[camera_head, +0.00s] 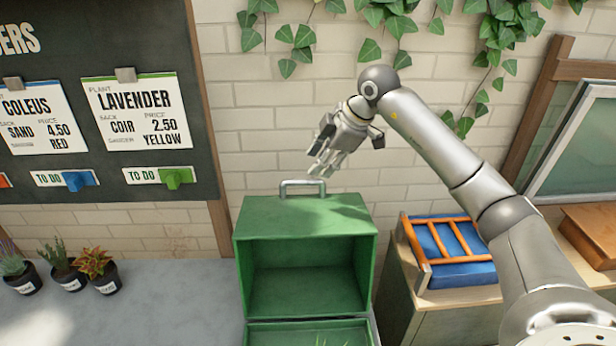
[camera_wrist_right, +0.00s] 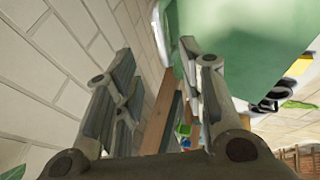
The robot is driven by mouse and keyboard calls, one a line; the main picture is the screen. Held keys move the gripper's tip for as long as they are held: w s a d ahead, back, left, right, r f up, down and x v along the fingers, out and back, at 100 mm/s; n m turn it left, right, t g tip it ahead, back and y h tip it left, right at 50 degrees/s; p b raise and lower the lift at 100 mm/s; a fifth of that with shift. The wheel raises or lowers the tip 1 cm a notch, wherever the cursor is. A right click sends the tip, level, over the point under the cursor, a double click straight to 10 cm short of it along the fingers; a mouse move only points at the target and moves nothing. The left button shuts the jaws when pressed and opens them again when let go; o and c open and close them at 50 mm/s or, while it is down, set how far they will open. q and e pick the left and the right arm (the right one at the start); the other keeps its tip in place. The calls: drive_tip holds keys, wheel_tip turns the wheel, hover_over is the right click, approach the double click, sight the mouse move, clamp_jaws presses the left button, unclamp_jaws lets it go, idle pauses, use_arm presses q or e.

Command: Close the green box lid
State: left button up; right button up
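The green box lid (camera_head: 305,216) is raised, its hollow inside facing me, with a metal handle (camera_head: 303,188) on its upper side. The rim of the box body (camera_head: 310,326) shows below it at the bottom edge; most of the body is out of frame. My right gripper (camera_head: 323,168) is above and slightly behind the handle, apart from it and empty. In the right wrist view its fingers (camera_wrist_right: 160,62) are spread, with a large blurred green surface, likely the lid (camera_wrist_right: 240,40), close beyond them. My left gripper is not in view.
A brick wall stands close behind the gripper. Small potted plants (camera_head: 65,268) stand on the grey counter (camera_head: 170,300) at left, which is otherwise clear near the box.

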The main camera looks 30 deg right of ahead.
sight(305, 181)
drive_tip(key=p+x, duration=0.2)
drive_tip(key=x, duration=0.5)
drive_tip(key=shift+a, duration=0.1)
drive_tip(key=shift+w+a+f, duration=0.1)
drive_tip(key=shift+w+f, duration=0.05)
drive_tip(key=shift+f, duration=0.2)
clamp_jaws()
